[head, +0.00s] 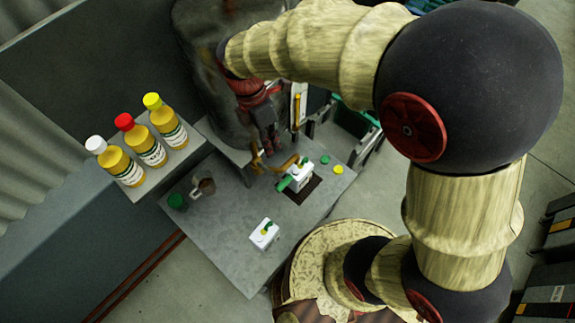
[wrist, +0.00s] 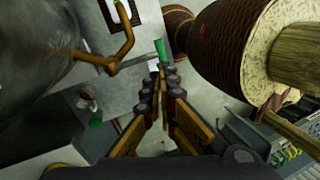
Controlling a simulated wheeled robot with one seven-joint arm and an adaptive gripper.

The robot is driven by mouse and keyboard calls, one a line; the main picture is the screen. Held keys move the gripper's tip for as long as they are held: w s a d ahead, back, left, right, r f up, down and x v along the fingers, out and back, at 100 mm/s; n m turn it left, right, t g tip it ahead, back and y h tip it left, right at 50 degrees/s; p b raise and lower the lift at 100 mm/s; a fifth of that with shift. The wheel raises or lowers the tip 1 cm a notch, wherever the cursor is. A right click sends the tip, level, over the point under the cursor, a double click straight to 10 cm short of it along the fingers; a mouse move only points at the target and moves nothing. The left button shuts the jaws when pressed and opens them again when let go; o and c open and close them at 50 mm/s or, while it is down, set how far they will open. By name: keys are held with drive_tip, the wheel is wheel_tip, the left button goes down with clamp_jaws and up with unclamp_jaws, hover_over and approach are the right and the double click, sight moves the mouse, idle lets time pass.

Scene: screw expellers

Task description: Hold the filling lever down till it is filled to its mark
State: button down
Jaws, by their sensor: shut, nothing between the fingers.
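A brass spout (head: 277,165) comes off the dark metal tank (head: 205,75); in the wrist view the bent spout (wrist: 118,52) is at upper left. A thin rod with a green grip (wrist: 160,48), which looks like the filling lever, runs beside it; the green grip also shows in the head view (head: 284,184). A white container (head: 300,178) stands on a dark patch by the spout; its fill level is too small to read. My gripper (wrist: 160,78) is shut and empty, its tips close to the green grip in the picture; contact cannot be told.
Another white container (head: 264,233) stands on the grey table (head: 225,240). A green pot (head: 177,201) and a brown cup (head: 206,186) are at left. Three capped bottles (head: 145,148) stand on a ledge. Green and yellow caps (head: 338,169) lie at right.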

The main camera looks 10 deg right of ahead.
sight(285, 183)
drive_tip(key=shift+s+d+r+n, duration=0.1)
drive_tip(key=shift+s+n, duration=0.15)
drive_tip(key=shift+n, duration=1.05)
drive_tip(key=shift+s, duration=0.1)
drive_tip(key=p+x, duration=0.1)
drive_tip(key=x, duration=1.3)
